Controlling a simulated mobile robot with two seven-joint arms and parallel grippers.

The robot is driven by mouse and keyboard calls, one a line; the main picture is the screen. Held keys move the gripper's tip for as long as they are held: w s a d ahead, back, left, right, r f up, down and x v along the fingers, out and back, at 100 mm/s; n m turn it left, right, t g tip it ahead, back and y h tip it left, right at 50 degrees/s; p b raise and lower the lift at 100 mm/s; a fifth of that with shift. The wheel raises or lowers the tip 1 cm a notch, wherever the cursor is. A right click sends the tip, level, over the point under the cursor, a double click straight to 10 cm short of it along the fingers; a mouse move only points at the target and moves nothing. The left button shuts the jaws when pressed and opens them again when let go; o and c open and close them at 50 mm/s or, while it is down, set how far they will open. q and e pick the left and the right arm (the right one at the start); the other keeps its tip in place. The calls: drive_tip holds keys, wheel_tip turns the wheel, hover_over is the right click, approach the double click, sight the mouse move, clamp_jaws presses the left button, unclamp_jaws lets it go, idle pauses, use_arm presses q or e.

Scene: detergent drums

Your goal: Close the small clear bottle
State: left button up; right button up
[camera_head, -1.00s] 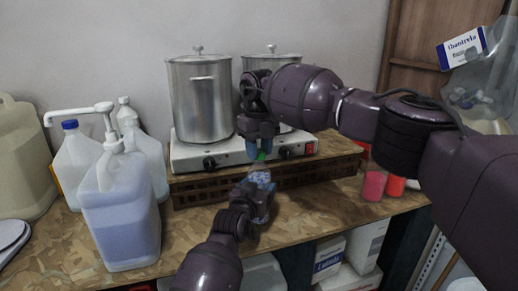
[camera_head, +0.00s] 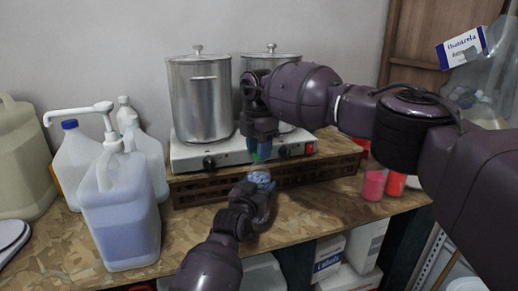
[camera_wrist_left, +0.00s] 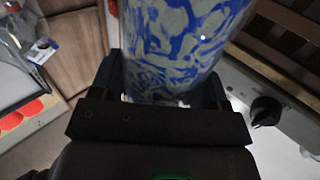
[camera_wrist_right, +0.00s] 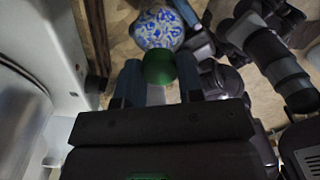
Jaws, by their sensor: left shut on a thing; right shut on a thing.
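The small clear bottle (camera_head: 262,181) has a blue-and-white pattern showing through it. My left gripper (camera_head: 262,203) is shut on it and holds it above the table's front. The bottle fills the top middle of the left wrist view (camera_wrist_left: 185,45), between the fingers. My right gripper (camera_head: 260,146) is shut on a green cap (camera_head: 255,156), above and slightly left of the bottle in the head view, with a gap between them. In the right wrist view the cap (camera_wrist_right: 158,67) sits between the fingertips and overlaps the bottle's near edge (camera_wrist_right: 158,27). The bottle's mouth is not clear.
Behind the grippers a white hotplate (camera_head: 222,153) with two steel pots stands on a wooden rack (camera_head: 205,189). A pump jug (camera_head: 120,215) stands at the left. Red containers (camera_head: 374,184) stand at the right. The wooden table (camera_head: 305,222) is clear around the bottle.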

drive_tip(key=m, duration=1.6)
drive_tip(key=o, duration=0.9)
drive_tip(key=shift+r, duration=2.25)
